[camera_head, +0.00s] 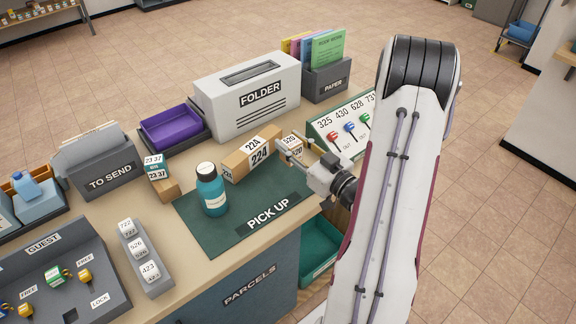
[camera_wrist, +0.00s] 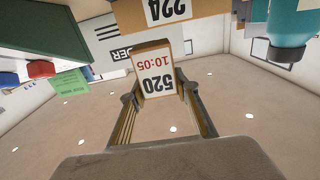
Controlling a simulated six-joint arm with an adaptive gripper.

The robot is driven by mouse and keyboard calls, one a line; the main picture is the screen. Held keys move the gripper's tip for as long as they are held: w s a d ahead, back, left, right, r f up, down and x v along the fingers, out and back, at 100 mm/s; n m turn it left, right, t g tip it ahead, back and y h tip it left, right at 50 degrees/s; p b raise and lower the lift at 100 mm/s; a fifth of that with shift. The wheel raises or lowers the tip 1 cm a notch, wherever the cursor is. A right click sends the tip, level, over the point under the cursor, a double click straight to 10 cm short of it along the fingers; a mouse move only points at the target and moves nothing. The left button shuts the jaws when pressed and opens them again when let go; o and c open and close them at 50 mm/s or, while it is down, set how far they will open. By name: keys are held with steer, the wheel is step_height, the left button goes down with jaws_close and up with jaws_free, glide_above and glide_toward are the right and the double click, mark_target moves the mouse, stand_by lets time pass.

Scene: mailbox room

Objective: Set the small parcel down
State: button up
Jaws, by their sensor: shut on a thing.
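The small parcel (camera_head: 290,145) is a brown box with a white label reading 520. In the wrist view the small parcel (camera_wrist: 156,72) sits between the fingertips and its label also reads 10:05. My gripper (camera_head: 299,153) is shut on it, reaching in from the right over the back right part of the green PICK UP mat (camera_head: 237,238). My gripper's two fingers also show in the wrist view (camera_wrist: 157,92). I cannot tell whether the parcel touches the surface under it.
A longer parcel marked 224 (camera_head: 252,154) lies just left of the held one. A teal bottle (camera_head: 212,192) stands on the mat's left part. The FOLDER box (camera_head: 245,95) is behind, the key board (camera_head: 345,125) right. The mat's front middle is clear.

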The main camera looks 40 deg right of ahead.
steer(key=shift+f, duration=1.6)
steer(key=shift+f, duration=0.1)
steer(key=shift+f, duration=1.95)
steer(key=shift+f, duration=0.15)
steer(key=o, duration=1.2)
steer(key=shift+c, duration=0.2)
steer(key=s, duration=1.2)
steer(key=shift+o, duration=0.5)
steer(key=shift+d, duration=0.1)
